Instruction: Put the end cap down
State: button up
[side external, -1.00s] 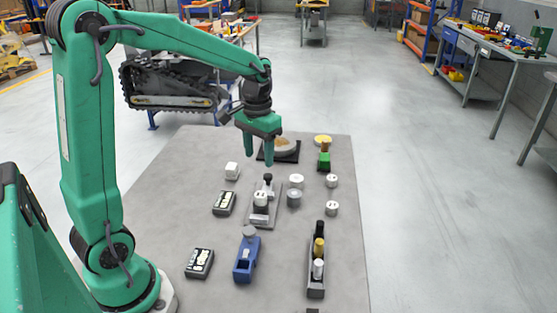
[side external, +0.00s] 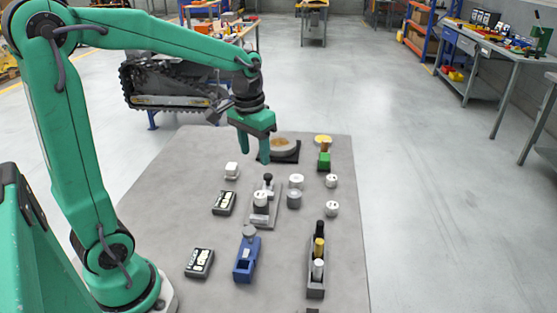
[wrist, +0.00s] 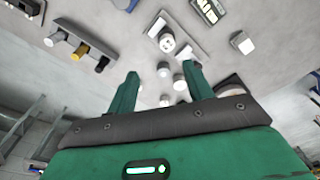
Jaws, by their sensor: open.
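Several small round caps stand on the grey mat (side external: 160,213). They are a white one (side external: 296,181), a grey one (side external: 294,199) and two white ones with dark marks (side external: 331,181) (side external: 332,208). Another white round piece (side external: 260,198) sits in a light grey fixture (side external: 266,219). I cannot tell which is the end cap. My gripper (side external: 259,158) is open, empty and above the mat, behind the fixture. In the wrist view, its fingers (wrist: 161,70) stand apart with a white cap (wrist: 163,70) visible beyond them.
A blue holder (side external: 246,262), a dark tray of upright cylinders (side external: 308,286), two dark boxes (side external: 223,203) (side external: 199,263) and a white block (side external: 232,170) stand on the mat. A green brush-like item (side external: 324,160) and a round dish on a black base (side external: 286,157) are at the back.

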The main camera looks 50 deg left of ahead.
jog(key=s+d+r+m+t, duration=0.1)
jog(key=s+d+t, duration=0.1)
jog(key=s, duration=0.4)
jog(key=s+d+r+t, duration=0.2)
jog(key=s+d, duration=0.2)
jog(key=s, duration=0.3)
jog(key=shift+d+r+m+t, duration=0.2)
jog(key=shift+r+m+t, duration=0.1)
jog(key=shift+m, duration=0.1)
jog(key=shift+s, duration=0.1)
dwell(0.6)
